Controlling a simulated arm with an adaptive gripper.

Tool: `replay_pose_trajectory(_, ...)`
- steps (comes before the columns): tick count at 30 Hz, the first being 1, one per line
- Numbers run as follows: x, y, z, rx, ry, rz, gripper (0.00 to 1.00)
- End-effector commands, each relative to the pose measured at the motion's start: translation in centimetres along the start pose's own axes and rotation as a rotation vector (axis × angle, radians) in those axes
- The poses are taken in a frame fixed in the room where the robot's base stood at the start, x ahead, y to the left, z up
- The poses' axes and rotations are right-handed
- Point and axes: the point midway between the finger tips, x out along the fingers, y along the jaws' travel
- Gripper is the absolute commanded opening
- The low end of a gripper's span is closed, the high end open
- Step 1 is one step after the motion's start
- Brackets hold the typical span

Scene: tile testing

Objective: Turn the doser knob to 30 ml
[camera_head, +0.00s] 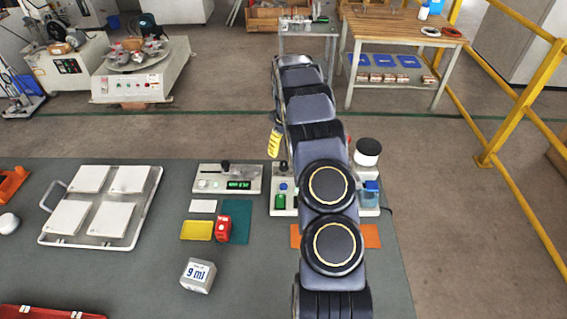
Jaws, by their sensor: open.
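A machine (369,206) stands on the table behind my arm, with a white-and-black round top part (367,152) and a blue container (371,192) at its right. It may be the doser, but my arm hides its middle. A dark upright part (283,167) and green and blue parts show at its left. I cannot make out a doser knob or its setting. My arm runs up the picture across this machine.
A second unit (227,179) with a green display stands left of the machine. A tray (100,240) holds several white tiles. A red object (223,229) stands near yellow and green pads. An orange mat (371,236) shows beside my arm.

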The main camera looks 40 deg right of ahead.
Motion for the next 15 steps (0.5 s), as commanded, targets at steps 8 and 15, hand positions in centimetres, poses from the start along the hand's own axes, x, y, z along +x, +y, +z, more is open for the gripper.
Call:
replay_pose_trajectory(8, 3.4, 0.0, 0.1, 0.002, -0.003, -0.003, 0.59)
replay_pose_trajectory(15, 6.9, 0.0, 0.0, 0.002, 0.000, 0.000, 0.59)
